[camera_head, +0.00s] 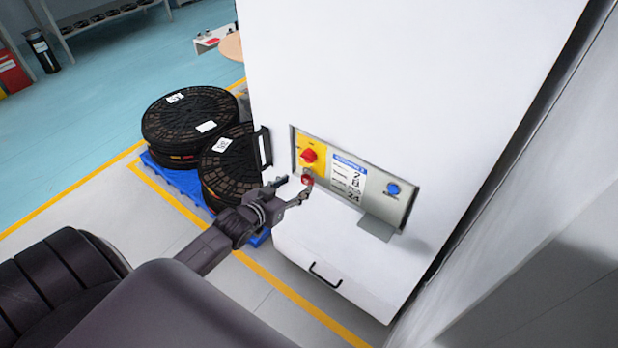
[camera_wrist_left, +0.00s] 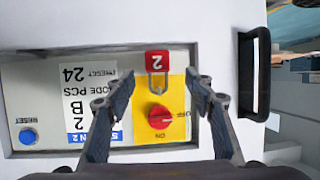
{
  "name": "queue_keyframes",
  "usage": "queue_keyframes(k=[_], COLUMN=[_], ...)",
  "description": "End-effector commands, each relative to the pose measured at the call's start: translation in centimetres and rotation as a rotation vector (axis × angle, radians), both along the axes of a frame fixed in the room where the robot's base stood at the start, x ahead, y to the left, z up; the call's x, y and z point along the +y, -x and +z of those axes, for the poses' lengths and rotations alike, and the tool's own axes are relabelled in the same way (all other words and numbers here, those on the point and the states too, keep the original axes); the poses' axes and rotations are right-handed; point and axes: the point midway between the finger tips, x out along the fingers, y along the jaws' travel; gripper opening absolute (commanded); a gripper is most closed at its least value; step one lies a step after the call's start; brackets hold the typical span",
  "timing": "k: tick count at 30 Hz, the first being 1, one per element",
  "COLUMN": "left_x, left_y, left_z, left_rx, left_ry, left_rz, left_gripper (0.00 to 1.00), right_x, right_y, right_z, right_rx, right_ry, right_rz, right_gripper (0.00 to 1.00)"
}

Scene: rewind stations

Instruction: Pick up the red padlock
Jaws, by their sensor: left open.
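The red padlock (camera_head: 307,180) hangs below a red rotary switch (camera_head: 309,155) on the yellow part of the cabinet's control panel (camera_head: 385,208). In the left wrist view, which shows the panel upside down, the padlock (camera_wrist_left: 157,60) has a white "2" and its shackle points toward the switch (camera_wrist_left: 160,117). My left gripper (camera_head: 293,190) is open and empty in front of the panel. In the left wrist view its fingertips (camera_wrist_left: 160,75) lie on either side of the padlock's shackle, apart from it. The depth gap is hard to tell. My right gripper is not in view.
A black vertical handle (camera_head: 262,148) stands out left of the panel. A small grey ledge (camera_head: 377,228) juts out at the panel's lower right. Below is a drawer with a black handle (camera_head: 325,275). Black reels (camera_head: 190,125) on a blue pallet (camera_head: 180,180) stand to the left.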

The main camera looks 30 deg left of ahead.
Motion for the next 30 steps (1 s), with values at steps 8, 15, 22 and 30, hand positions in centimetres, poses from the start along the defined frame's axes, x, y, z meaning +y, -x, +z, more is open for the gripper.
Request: queue_keyframes(k=[8,15,22,30], left_x=[-0.1,-0.1,-0.1,-0.1], left_y=[-2.3,-4.5,-4.9,-4.9], left_z=[-1.1,-2.3,-2.6,-2.6], left_rx=[0.0,-0.001,0.0,0.0], left_ry=[0.0,-0.002,-0.001,-0.001], left_rz=[0.001,-0.001,0.0,0.0], left_gripper=[0.49,0.49,0.49,0.33], right_x=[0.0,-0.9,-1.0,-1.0], right_y=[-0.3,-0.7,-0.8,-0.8], right_z=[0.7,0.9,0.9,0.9], right_rx=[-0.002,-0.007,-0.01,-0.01], right_ry=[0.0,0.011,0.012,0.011], right_rz=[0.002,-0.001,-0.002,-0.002], right_gripper=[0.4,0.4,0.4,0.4])
